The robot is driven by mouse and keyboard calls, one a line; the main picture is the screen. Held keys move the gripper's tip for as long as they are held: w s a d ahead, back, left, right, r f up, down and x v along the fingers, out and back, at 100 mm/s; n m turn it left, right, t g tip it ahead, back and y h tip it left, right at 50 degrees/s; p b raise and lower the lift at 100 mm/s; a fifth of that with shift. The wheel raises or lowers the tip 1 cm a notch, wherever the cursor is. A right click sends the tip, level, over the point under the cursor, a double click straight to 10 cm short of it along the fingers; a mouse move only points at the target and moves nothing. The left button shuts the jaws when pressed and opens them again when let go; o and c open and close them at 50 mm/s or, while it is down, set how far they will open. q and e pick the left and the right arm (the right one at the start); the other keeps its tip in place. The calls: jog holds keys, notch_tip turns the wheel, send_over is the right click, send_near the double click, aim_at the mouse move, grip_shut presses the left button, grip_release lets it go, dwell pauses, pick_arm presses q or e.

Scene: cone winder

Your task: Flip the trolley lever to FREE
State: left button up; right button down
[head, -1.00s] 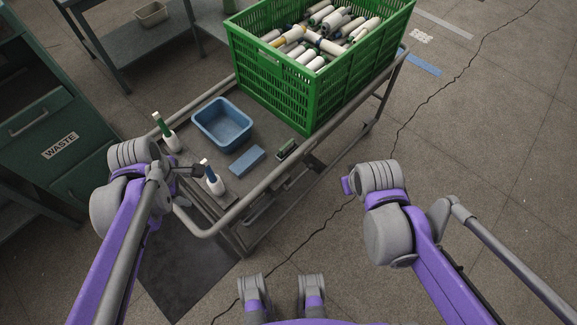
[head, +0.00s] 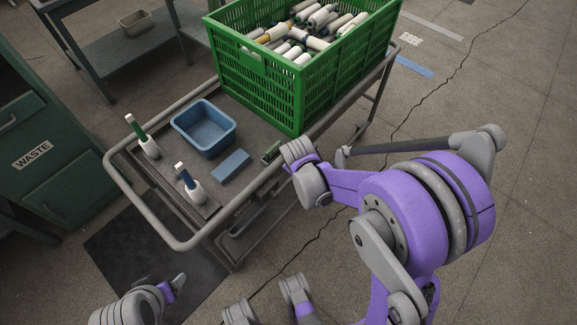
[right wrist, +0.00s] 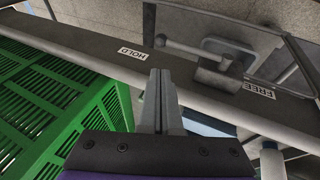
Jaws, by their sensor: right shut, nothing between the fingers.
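The trolley lever (right wrist: 185,49) shows in the right wrist view on the trolley's grey side rail (right wrist: 100,48). Its arm runs from a pivot block (right wrist: 220,72) toward the HOLD label (right wrist: 132,53). The FREE label (right wrist: 258,90) is on the other side of the pivot. My right gripper (right wrist: 161,78) is shut and empty, its fingertips close below the rail near HOLD; I cannot tell whether they touch.
A green WASTE cabinet (head: 50,165) stands left. Open floor lies right.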

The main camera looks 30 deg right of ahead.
aim_at(288, 181)
jog(key=b+x, duration=0.2)
jog(key=x, duration=0.8)
jog(key=shift+b, duration=0.3)
